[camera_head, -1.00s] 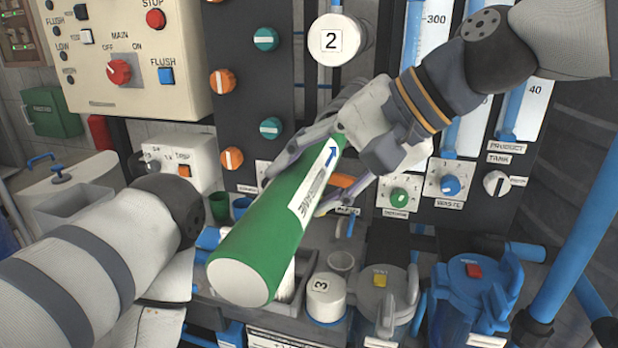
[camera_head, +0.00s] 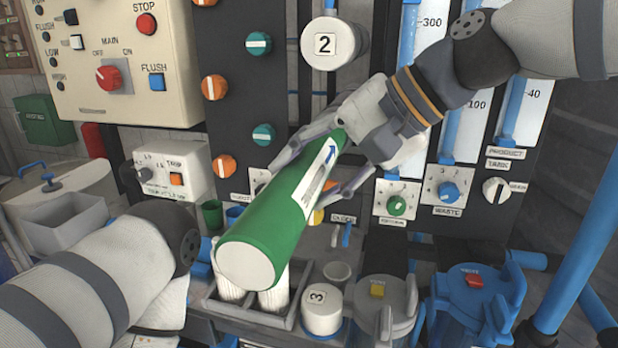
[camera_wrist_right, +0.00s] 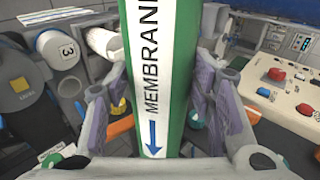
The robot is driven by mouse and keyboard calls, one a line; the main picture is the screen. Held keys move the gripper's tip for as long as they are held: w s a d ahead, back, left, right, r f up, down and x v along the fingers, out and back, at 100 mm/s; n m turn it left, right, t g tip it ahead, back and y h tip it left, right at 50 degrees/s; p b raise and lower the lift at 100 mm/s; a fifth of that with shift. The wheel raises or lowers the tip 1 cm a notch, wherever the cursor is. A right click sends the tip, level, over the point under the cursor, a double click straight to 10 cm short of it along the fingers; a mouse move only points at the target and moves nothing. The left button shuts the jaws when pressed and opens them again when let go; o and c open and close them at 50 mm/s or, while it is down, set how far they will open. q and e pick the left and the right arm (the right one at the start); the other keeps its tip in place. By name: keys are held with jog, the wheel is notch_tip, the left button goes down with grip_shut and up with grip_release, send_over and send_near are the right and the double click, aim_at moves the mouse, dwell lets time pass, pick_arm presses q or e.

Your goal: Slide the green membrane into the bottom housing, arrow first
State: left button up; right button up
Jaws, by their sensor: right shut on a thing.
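The green membrane (camera_head: 285,215) is a long green cylinder with a pale near end and a white label with a blue arrow. My right gripper (camera_head: 297,192) is shut around it near its upper, narrower end and holds it tilted in the air above the bench. The arrow points toward that upper end, at the gripper's palm. The right wrist view shows the membrane (camera_wrist_right: 160,60) between the two fingers. The white cap marked 2 (camera_head: 330,43) is above on the rack. The bottom housing cannot be made out behind the membrane and gripper. My left gripper is out of view; only its arm shows.
The cap marked 3 (camera_head: 322,312) stands on the bench beside a holder (camera_head: 285,322) with white cylinders. Grey (camera_head: 383,305) and blue (camera_head: 475,300) filter housings stand to its right. The control box (camera_head: 120,60) is upper left. A blue pipe (camera_head: 585,220) runs at right.

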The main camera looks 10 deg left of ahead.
aim_at(334, 136)
jog(key=shift+w+d+b, duration=0.2)
jog(key=shift+w+b, duration=1.45)
jog(key=shift+w, duration=4.8)
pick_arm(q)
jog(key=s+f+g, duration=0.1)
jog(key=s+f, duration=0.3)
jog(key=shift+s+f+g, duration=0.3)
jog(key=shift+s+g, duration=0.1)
pick_arm(e)
jog(key=shift+d+r, duration=0.1)
jog(key=shift+r, duration=0.05)
jog(key=shift+r, duration=0.15)
